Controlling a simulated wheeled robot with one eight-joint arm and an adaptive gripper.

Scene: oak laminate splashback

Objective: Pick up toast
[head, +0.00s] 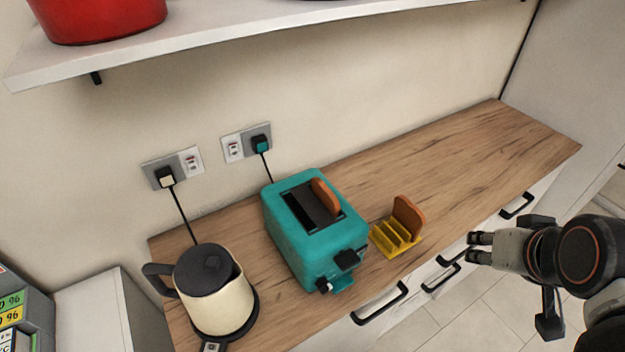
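One slice of toast (325,196) stands partly out of a slot in the teal toaster (317,243) on the wooden counter. Another slice of toast (408,217) stands upright in the yellow toast rack (391,238), to the right of the toaster. My gripper (475,248) is at the right, in front of the counter's front edge, apart from both slices. Its fingers point left, and it holds nothing that I can see. The finger gap is too small to judge.
A cream and black kettle (222,299) stands left of the toaster. A white shelf (230,34) with a red pot (98,18) hangs above. Drawers with black handles (380,303) are below the counter edge. The counter's right part (490,150) is clear.

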